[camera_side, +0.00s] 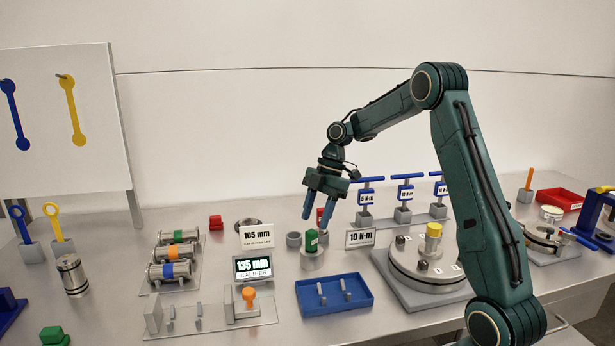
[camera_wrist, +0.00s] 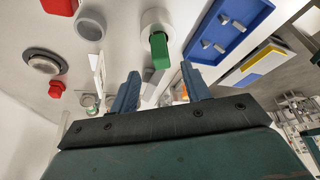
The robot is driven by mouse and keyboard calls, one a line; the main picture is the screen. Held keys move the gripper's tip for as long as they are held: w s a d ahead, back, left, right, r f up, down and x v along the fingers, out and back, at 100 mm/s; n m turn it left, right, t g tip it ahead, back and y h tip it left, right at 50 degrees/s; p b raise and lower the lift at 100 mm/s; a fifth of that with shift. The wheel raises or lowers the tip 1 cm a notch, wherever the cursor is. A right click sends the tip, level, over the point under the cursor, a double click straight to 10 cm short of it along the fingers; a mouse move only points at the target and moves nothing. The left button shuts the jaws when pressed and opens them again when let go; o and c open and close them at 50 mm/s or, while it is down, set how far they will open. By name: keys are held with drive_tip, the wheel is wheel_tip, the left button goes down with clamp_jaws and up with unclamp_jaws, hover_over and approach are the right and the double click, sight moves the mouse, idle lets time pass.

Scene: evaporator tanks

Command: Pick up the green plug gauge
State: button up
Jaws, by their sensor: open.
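The green plug gauge (camera_side: 311,240) looks like a small green block standing on a pale round cylinder (camera_side: 312,259) in the middle of the bench. In the wrist view the green piece (camera_wrist: 159,50) shows against the pale round cylinder (camera_wrist: 157,22), just beyond my fingertips and between them in the picture. My gripper (camera_side: 316,221) is open and empty, with its blue fingers pointing down just above the green piece. In the wrist view the fingers (camera_wrist: 161,70) are apart with nothing between them. I see no contact with the green piece.
A grey cup (camera_side: 293,240) stands close left of the green piece, and a 10 N·m sign (camera_side: 360,238) close right. A blue tray (camera_side: 335,295) lies in front. A caliper display (camera_side: 252,268) and torque stands (camera_side: 403,214) are nearby. Another green block (camera_side: 54,336) is at front left.

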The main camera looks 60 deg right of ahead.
sight(312, 231)
drive_tip(key=shift+w+a+f, duration=0.1)
drive_tip(key=shift+a+f, duration=0.15)
drive_tip(key=shift+f, duration=0.45)
drive_tip(key=shift+x, duration=2.6)
drive_tip(key=shift+a, duration=0.1)
clamp_jaws()
drive_tip(key=shift+r, duration=0.1)
drive_tip(key=shift+r, duration=5)
